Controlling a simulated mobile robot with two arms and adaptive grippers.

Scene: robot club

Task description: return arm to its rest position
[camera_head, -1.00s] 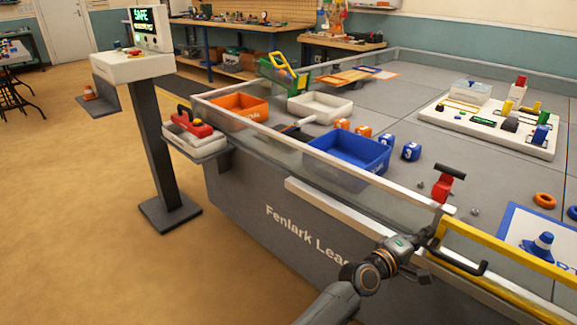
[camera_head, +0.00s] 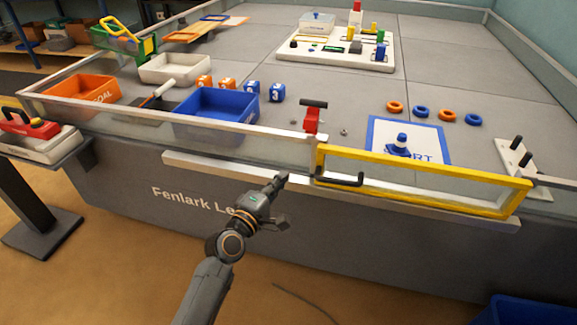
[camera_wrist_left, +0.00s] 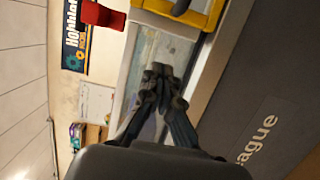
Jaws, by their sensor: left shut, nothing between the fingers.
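My left gripper (camera_head: 281,180) is in front of the grey arena wall in the head view, close to the left end of the yellow gate. It is shut and holds nothing. In the left wrist view its fingers (camera_wrist_left: 160,72) are together, with the wall's white rail and clear panel behind them. My left arm comes up from the bottom left of the head view, reaching toward the wall. My right gripper is not in view.
The yellow gate (camera_head: 424,182) with a black handle is just right of my gripper. A red clamp (camera_head: 311,120) stands behind the wall. A blue bin (camera_head: 217,114), an orange bin (camera_head: 82,95) and a white tray (camera_head: 174,69) lie inside.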

